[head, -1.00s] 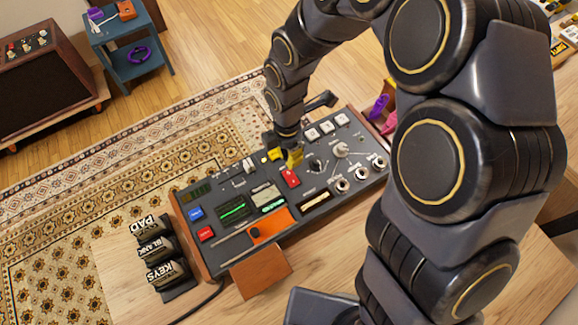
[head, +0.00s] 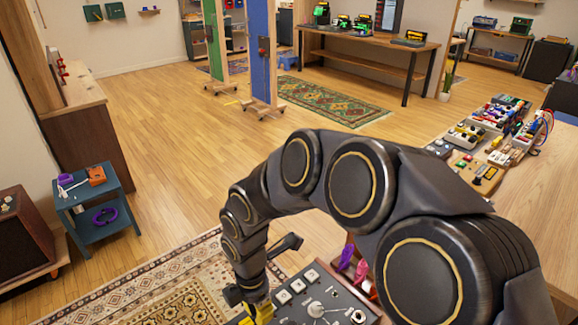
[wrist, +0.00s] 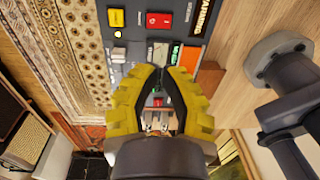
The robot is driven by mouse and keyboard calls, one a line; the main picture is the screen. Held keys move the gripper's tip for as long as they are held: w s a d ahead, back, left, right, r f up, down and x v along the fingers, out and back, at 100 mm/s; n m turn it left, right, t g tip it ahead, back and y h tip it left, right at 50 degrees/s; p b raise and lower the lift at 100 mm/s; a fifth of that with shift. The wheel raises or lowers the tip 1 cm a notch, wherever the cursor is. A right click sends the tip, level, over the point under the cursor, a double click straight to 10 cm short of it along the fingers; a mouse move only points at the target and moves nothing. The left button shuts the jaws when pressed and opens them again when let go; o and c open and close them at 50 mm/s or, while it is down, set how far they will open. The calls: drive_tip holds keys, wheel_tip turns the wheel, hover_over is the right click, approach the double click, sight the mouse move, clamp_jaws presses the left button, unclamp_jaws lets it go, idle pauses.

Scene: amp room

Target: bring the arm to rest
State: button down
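My gripper (wrist: 159,72) has yellow fingers with dark inner pads. In the wrist view its fingertips converge over the console, with parts of the panel showing between the fingers. Whether the tips meet is unclear, and I see nothing held. In the head view my gripper (head: 260,312) is at the bottom edge, over the dark console (head: 322,298), partly cut off. The console also shows in the wrist view (wrist: 178,15), with a red button (wrist: 159,20) and a yellow button (wrist: 116,17). My arm arches from the lower right down to the console.
A blue side cart (head: 95,205) stands at the left beside a speaker cabinet (head: 25,240). A wooden table (head: 540,190) with small gear is at the right. Purple and red items (head: 352,265) stand behind the console. Open wooden floor fills the middle.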

drive_tip(key=s+d+r+m, duration=0.5)
drive_tip(key=s+d+m, duration=0.4)
drive_tip(key=m, duration=0.4)
drive_tip(key=s+d+r+m+g, duration=0.1)
drive_tip(key=s+d+r+m, duration=0.5)
drive_tip(key=m, duration=0.8)
drive_tip(key=s+d, duration=0.2)
drive_tip(key=d, duration=0.1)
drive_tip(key=shift+s+d+r, duration=0.15)
drive_tip(key=shift+s+r, duration=0.15)
drive_tip(key=shift+s, duration=0.05)
